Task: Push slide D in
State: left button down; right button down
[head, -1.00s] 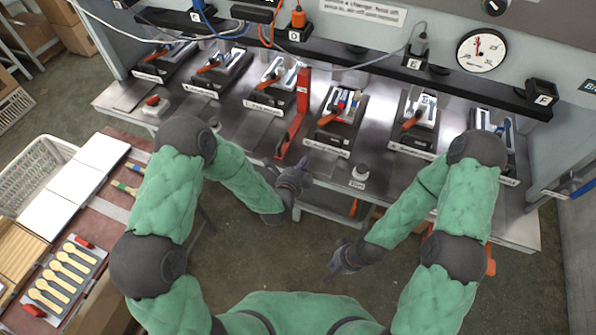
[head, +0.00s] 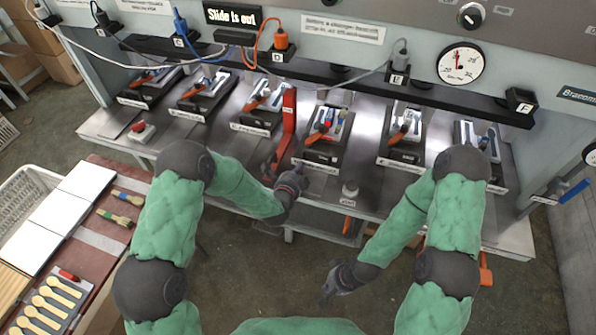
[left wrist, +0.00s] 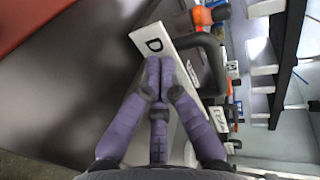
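Slide D (head: 322,132) stands on the bench with colored pieces on top. Its white front plate marked D (left wrist: 155,45) fills the upper middle of the left wrist view. My left gripper (head: 299,174) is at the front edge of the bench, just below and left of that plate. In the left wrist view its fingertips (left wrist: 160,62) are together, with nothing between them, and overlap the plate's lower edge. I cannot tell if they touch it. My right gripper (head: 328,296) hangs low in front of the bench, empty; its finger opening is unclear.
Similar slides line both sides. A black sign (head: 233,17) reads "Slide is out". A gauge (head: 461,63) hangs at right.

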pick_arm(q)
jog(key=w+d+b, duration=0.1)
jog(key=w, duration=0.1)
jog(key=w+b, duration=0.1)
jog(key=w, duration=0.2)
jog(key=w+d+b, duration=0.1)
jog(key=w, duration=0.2)
jog(key=shift+w+d+f+b, duration=0.15)
jog(key=shift+w+d+b, duration=0.05)
jog(key=shift+d+b, duration=0.15)
jog(key=shift+w+d, duration=0.1)
jog(key=shift+w, duration=0.2)
jog(key=shift+r, duration=0.25)
jog(key=shift+w, duration=0.1)
